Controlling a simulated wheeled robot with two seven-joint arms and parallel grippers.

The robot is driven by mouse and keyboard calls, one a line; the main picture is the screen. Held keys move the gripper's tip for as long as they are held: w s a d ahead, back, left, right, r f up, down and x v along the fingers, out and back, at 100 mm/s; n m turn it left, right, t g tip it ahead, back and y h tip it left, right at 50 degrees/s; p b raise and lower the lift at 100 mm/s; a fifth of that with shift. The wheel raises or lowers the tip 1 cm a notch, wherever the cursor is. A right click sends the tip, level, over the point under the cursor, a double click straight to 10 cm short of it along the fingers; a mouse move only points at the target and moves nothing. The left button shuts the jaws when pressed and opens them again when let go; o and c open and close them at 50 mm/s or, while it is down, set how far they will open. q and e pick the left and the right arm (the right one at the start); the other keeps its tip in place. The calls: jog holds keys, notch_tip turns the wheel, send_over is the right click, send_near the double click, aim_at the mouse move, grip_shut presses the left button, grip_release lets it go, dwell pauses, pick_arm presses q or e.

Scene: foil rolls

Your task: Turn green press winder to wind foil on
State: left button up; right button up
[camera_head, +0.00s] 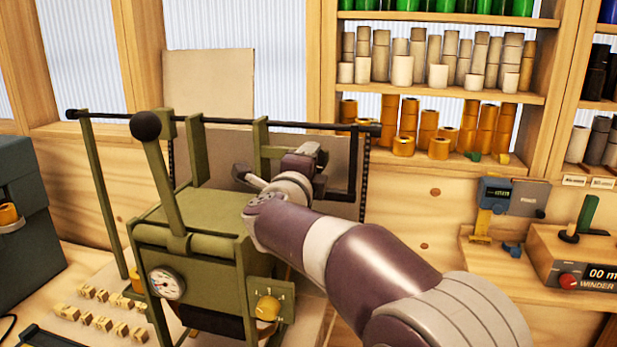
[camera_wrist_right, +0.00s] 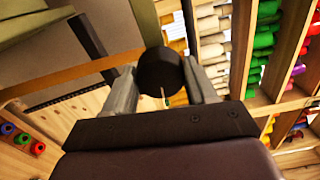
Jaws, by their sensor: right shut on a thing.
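The green press (camera_head: 190,240) stands on the bench left of centre in the head view. Its long lever with a black ball (camera_head: 146,126) leans up on the near left. A black crossbar (camera_head: 230,121) runs along its top, with a black cranked part at the right end (camera_head: 352,165). My right arm reaches over the press's right side, with the right gripper (camera_head: 312,154) near that crank. In the right wrist view the right gripper (camera_wrist_right: 163,80) has its grey fingers shut on a round black winder knob (camera_wrist_right: 161,72). In the head view the knob is hidden. My left gripper is out of view.
A pale board (camera_head: 210,80) stands behind the press. Shelves of rolls (camera_head: 440,60) fill the back right. A dark box (camera_head: 30,220) stands at the left. A winder control box (camera_head: 575,255) and a small gauge device (camera_head: 505,200) are at the right. Small labelled blocks (camera_head: 100,310) lie in front.

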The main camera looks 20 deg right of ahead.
jog(key=shift+f+m+b, duration=0.1)
jog(key=shift+m+b, duration=0.2)
jog(key=shift+m, duration=0.2)
jog(key=o, duration=1.1)
jog(key=shift+s, duration=0.1)
jog(key=shift+c, duration=0.2)
jog(key=b+v, duration=0.2)
jog(key=v, duration=1)
jog(key=shift+s+a, duration=0.2)
jog(key=shift+s, duration=0.05)
